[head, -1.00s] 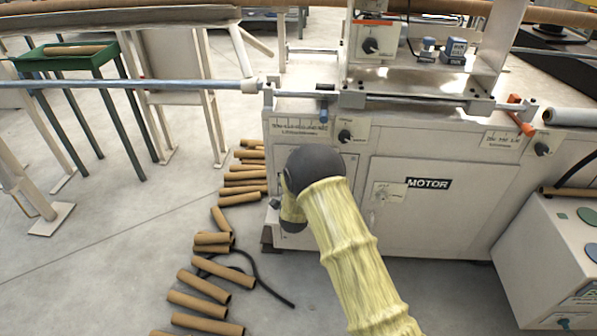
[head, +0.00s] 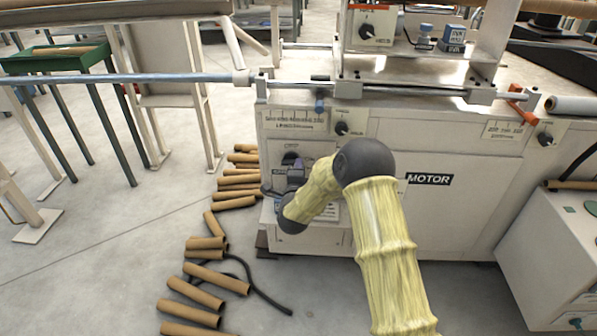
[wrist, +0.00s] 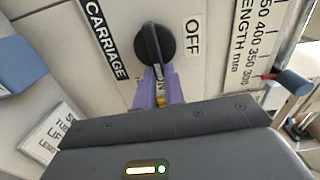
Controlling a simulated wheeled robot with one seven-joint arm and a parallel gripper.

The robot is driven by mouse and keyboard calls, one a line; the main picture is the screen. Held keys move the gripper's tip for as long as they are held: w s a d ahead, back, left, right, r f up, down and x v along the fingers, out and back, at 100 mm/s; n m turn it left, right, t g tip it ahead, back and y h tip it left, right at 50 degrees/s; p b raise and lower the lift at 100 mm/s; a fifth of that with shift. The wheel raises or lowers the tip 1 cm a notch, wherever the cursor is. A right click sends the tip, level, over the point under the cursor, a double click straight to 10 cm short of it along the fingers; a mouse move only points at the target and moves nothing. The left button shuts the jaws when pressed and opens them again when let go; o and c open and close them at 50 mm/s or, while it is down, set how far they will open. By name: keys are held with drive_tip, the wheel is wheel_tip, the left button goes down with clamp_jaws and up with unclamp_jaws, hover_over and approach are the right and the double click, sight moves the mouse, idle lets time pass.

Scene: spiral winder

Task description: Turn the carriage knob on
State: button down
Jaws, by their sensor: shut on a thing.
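The carriage knob (wrist: 154,44) is a round black dial with a raised bar grip, in the upper middle of the wrist view. The word CARRIAGE (wrist: 105,38) is on its left and OFF (wrist: 192,36) on its right. The bar runs roughly up and down the picture, its lower end at the purple fingers of my gripper (wrist: 158,88). My gripper is shut on this bar end. A label below the knob is mostly hidden by the fingers. In the head view the knob (head: 290,158) is on the machine's left front panel, just above my gripper (head: 297,174).
Another black knob (head: 341,128) is on the machine front, up and right. A blue-handled part (wrist: 292,82) and a length scale (wrist: 258,45) are at the right in the wrist view. Cardboard tubes (head: 238,177) lie on the floor to the left.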

drive_tip(key=shift+s+f+m, duration=0.1)
drive_tip(key=shift+f+m, duration=0.1)
drive_tip(key=shift+m, duration=0.1)
drive_tip(key=c, duration=1.5)
unclamp_jaws()
drive_tip(key=shift+r, duration=0.1)
drive_tip(key=shift+s, duration=0.1)
drive_tip(key=s+p, duration=0.1)
drive_tip(key=s, duration=0.4)
drive_tip(key=s+p, duration=0.1)
drive_tip(key=s, duration=0.5)
drive_tip(key=s+p, duration=0.1)
drive_tip(key=s, duration=0.5)
drive_tip(key=shift+s+a, duration=0.1)
drive_tip(key=shift+a, duration=0.25)
